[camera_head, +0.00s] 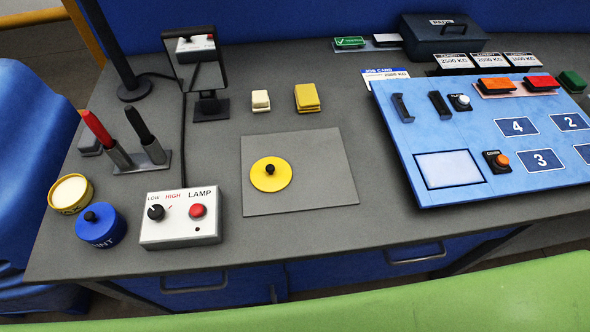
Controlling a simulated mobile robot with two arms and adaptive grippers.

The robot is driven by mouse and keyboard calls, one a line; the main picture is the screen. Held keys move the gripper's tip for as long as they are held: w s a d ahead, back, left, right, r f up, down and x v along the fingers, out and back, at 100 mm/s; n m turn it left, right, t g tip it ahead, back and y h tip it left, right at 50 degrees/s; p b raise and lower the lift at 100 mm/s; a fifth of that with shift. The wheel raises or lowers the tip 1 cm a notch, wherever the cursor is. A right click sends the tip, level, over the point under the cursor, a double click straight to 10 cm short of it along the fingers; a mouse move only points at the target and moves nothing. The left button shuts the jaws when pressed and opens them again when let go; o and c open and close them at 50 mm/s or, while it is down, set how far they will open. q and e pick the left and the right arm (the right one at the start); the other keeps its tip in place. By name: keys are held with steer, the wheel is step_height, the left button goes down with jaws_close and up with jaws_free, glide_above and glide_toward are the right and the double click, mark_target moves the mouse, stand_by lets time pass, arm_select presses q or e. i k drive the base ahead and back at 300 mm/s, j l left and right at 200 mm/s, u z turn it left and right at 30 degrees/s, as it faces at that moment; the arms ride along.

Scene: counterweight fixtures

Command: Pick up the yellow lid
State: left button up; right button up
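The yellow lid (271,179) is a flat round disc with a small black knob at its centre. It lies on a grey square mat (322,190) in the middle of the table. An open round yellow tin (70,194) with pale contents stands at the table's left edge. A blue tin (101,226) with a black-knobbed blue lid stands just in front of it. Neither of my grippers shows in the head view.
A white lamp control box (180,232) stands left of the mat. Behind it are a holder with a red and a black marker (139,160) and a small mirror (208,105). A blue panel (480,140) fills the right. A green surface (420,300) crosses the front.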

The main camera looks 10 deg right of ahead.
mark_target(269, 175)
steer(key=u, duration=1.45)
steer(key=j+z, duration=0.25)
steer(key=z, duration=0.15)
steer(key=j+z, duration=0.2)
steer(key=z, duration=0.15)
steer(key=j+z, duration=0.25)
steer(key=z, duration=0.15)
steer(key=k+j+z, duration=0.15)
steer(key=z, duration=0.2)
